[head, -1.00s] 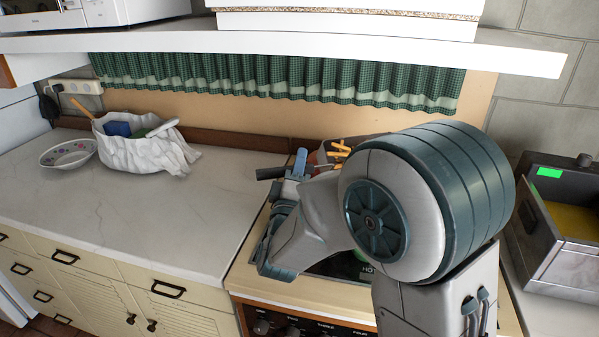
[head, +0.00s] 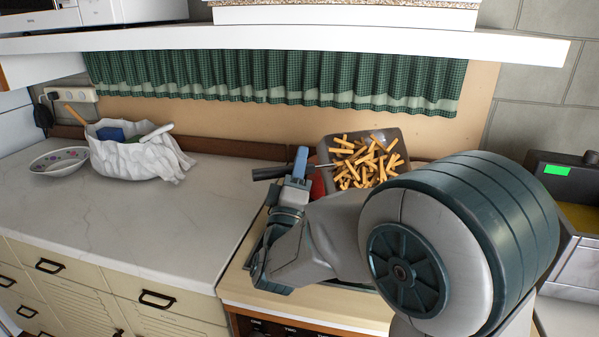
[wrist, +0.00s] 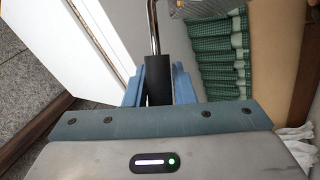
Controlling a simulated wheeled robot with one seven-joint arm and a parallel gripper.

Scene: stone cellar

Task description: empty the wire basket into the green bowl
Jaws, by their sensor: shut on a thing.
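My gripper (head: 299,166) is shut on the black handle (head: 268,173) of the wire basket (head: 402,143). The handle also shows between the blue fingers in the wrist view (wrist: 157,80), with its metal rod running up. The basket is grey and full of golden fries (head: 365,160). It is up behind my arm, over the hob area, with its open top visible to the head camera. Its lower part is hidden by my arm. I cannot make out a green bowl; my arm covers much of the hob.
A white floral bowl (head: 60,160) and a white cloth-lined container (head: 140,160) stand on the left counter (head: 130,215). A red object (head: 318,186) shows beside the basket. A white shelf (head: 300,42) overhangs, with green curtains (head: 270,80) below. A metal appliance (head: 570,205) stands right.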

